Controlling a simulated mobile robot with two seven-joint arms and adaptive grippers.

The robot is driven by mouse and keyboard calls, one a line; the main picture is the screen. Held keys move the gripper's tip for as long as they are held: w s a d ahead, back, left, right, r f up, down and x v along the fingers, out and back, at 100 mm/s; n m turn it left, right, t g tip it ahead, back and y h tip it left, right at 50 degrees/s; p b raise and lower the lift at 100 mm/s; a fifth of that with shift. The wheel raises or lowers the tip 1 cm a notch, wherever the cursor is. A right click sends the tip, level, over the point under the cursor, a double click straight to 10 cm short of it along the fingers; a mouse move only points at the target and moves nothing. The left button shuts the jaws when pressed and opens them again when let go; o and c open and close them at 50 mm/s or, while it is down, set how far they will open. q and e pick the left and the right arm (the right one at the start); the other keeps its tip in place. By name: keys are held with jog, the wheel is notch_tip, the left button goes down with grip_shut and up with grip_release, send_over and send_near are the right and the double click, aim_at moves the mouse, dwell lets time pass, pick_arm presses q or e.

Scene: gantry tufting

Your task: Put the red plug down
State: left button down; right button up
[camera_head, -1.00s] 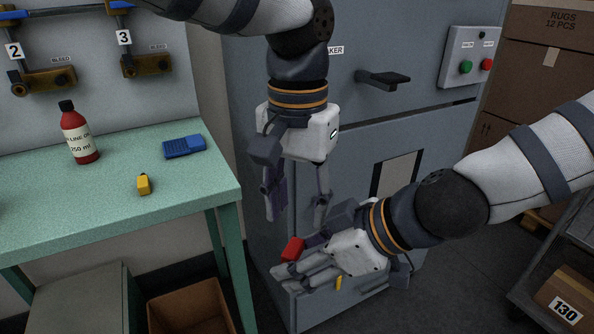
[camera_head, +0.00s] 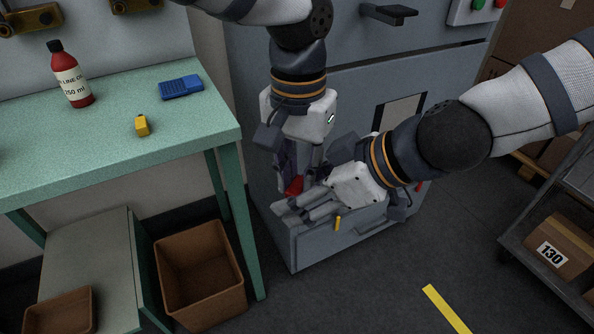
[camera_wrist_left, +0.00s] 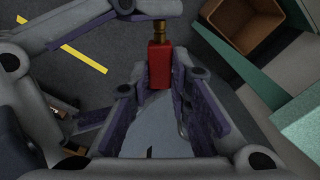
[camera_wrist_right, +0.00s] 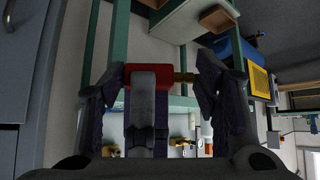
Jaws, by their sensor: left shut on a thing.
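The red plug (camera_head: 294,185) is in the air between my two grippers, above the low grey ledge of the cabinet. In the left wrist view the red plug (camera_wrist_left: 159,65) has its brass end pointing away, and my left gripper (camera_wrist_left: 158,88) is shut on it. In the head view my left gripper (camera_head: 293,180) points down, its fingertips partly hidden. My right gripper (camera_wrist_right: 160,80) has its fingers wide apart around the plug (camera_wrist_right: 133,74), which lies crosswise there, partly covered by a grey finger. In the head view my right gripper (camera_head: 302,205) points left.
A green table (camera_head: 190,112) at left holds a red bottle (camera_head: 70,75), a blue device (camera_head: 181,87) and a small yellow object (camera_head: 142,125), with clear surface around them. A brown bin (camera_head: 200,268) stands below. The grey cabinet (camera_head: 345,70) is behind my grippers. A cart (camera_head: 560,262) stands right.

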jog(key=shift+o, duration=1.4)
